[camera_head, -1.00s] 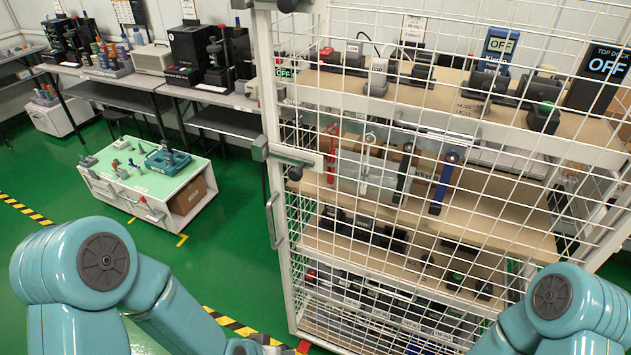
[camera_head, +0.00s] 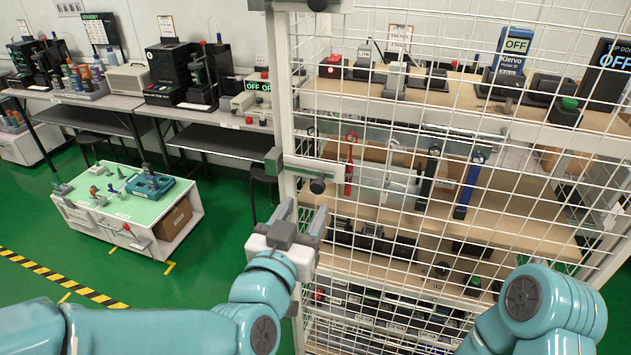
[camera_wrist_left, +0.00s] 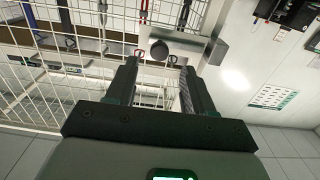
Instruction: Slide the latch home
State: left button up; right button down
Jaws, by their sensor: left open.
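The latch (camera_head: 312,167) is a pale metal bar on the upright edge of a white wire-mesh cage door, with a dark round knob (camera_head: 317,186) below it. A grey-green block (camera_head: 273,161) sits at its left end. I cannot tell how far the bar reaches into that block. My left gripper (camera_head: 302,213) is open and empty just below the latch, fingers pointing up. In the left wrist view the knob (camera_wrist_left: 159,49) appears between the tips of my open left gripper (camera_wrist_left: 158,60), apparently apart from both fingers. My right gripper is out of view.
The mesh door (camera_head: 400,240) stands before shelves of handheld devices. Red, black and blue tools hang behind it. A low green-topped bench (camera_head: 125,200) and a long side table (camera_head: 120,95) stand at left. Green floor between them is clear.

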aim_at(317, 189)
pick_arm(q)
jog(key=p+x, duration=0.1)
jog(key=x, duration=0.6)
jog(key=shift+w+d, duration=0.2)
jog(key=shift+w, duration=0.1)
grip_shut()
jog(key=a+b, duration=0.1)
jog(key=w+a+b, duration=0.1)
jog(key=a, duration=0.1)
jog(key=a+b, duration=0.2)
jog(key=shift+w+f, duration=0.2)
jog(key=shift+w, duration=0.1)
jog(key=shift+a+r, duration=0.15)
jog(key=shift+r, duration=0.1)
jog(key=shift+w, duration=0.1)
